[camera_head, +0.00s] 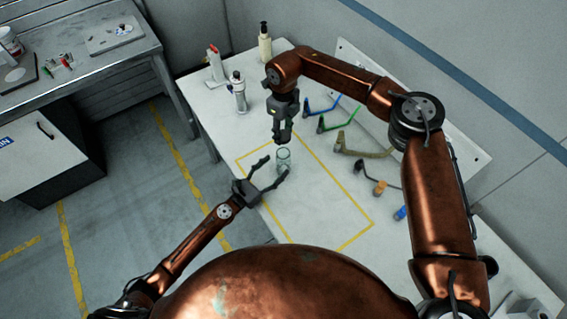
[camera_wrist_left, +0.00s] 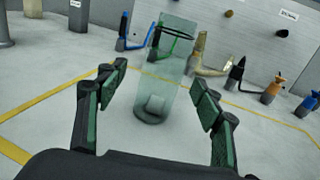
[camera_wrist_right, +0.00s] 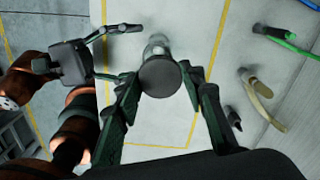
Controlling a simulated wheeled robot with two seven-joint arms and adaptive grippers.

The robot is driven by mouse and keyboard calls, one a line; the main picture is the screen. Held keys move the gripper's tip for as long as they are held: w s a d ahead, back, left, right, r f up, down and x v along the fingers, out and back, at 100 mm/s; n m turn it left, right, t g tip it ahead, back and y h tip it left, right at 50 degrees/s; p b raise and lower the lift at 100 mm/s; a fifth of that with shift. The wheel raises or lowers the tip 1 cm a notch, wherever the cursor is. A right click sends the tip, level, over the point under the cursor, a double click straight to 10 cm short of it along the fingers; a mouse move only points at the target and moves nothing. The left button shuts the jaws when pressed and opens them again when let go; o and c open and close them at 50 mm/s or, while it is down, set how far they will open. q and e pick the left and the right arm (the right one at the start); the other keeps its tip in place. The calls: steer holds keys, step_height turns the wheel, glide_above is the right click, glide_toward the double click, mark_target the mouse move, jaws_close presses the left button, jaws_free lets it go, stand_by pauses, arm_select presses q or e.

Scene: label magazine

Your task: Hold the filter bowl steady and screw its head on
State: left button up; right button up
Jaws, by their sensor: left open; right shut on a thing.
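The filter bowl (camera_head: 284,161) is a clear greenish cylinder standing upright on the white table; its dark ring near the top shows in the left wrist view (camera_wrist_left: 155,90). My left gripper (camera_head: 277,166) is open, with its fingers spread toward the bowl from its near side; the left wrist view shows clear gaps on both sides. My right gripper (camera_wrist_right: 160,80) points down above the bowl, shut on the dark round filter head (camera_wrist_right: 160,76). Part of the bowl (camera_wrist_right: 157,43) shows beyond the head. In the head view the fingers largely hide the head.
Yellow tape (camera_head: 342,194) outlines a mostly clear area around the bowl. Hooked tools in blue (camera_head: 322,108), green (camera_head: 338,122) and tan (camera_head: 364,152) line the right side. Bottles, one metallic (camera_head: 238,97), stand at the back left. A grey bench (camera_head: 95,68) is farther left.

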mark_target(278, 165)
arm_select(q)
steer(key=x, duration=0.4)
steer(key=shift+s+d+r, duration=0.2)
steer(key=shift+s+r, duration=0.1)
steer(key=shift+w+d+f, duration=0.25)
steer(key=shift+w, duration=0.3)
steer(key=shift+s+r, duration=0.15)
steer(key=shift+s, duration=0.05)
steer(key=shift+w, duration=0.1)
steer(key=c, duration=0.5)
jaws_close()
